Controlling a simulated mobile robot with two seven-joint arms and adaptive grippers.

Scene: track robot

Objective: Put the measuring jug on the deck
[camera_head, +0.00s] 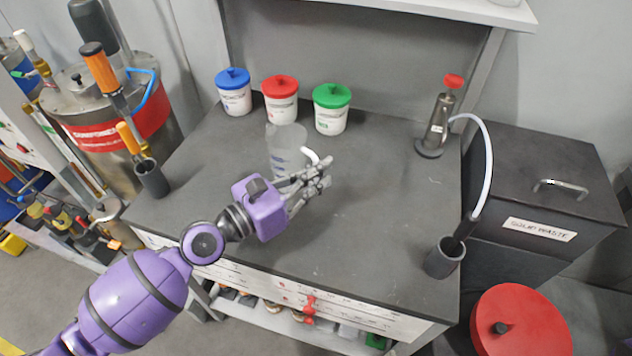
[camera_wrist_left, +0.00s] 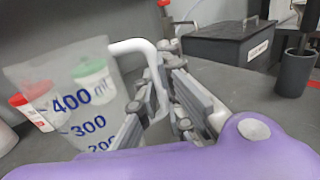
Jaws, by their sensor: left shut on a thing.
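The measuring jug (camera_head: 287,150) is clear, with blue markings and a white handle. It stands upright over the grey bench top (camera_head: 385,215), in front of the red-lidded tub. The jug (camera_wrist_left: 75,100) also shows large at the left of the left wrist view, with its numbers readable. My left gripper (camera_head: 312,180) is at the jug's right side, its fingers closed on the handle (camera_wrist_left: 140,58). The jug's base is partly hidden, and I cannot tell whether it touches the bench. My right gripper is not in view. I cannot identify which surface is the deck.
Tubs with blue (camera_head: 235,92), red (camera_head: 281,100) and green (camera_head: 331,108) lids stand behind the jug. Dark cups stand at the bench's left (camera_head: 152,178) and right (camera_head: 445,257) edges. The front middle is clear.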

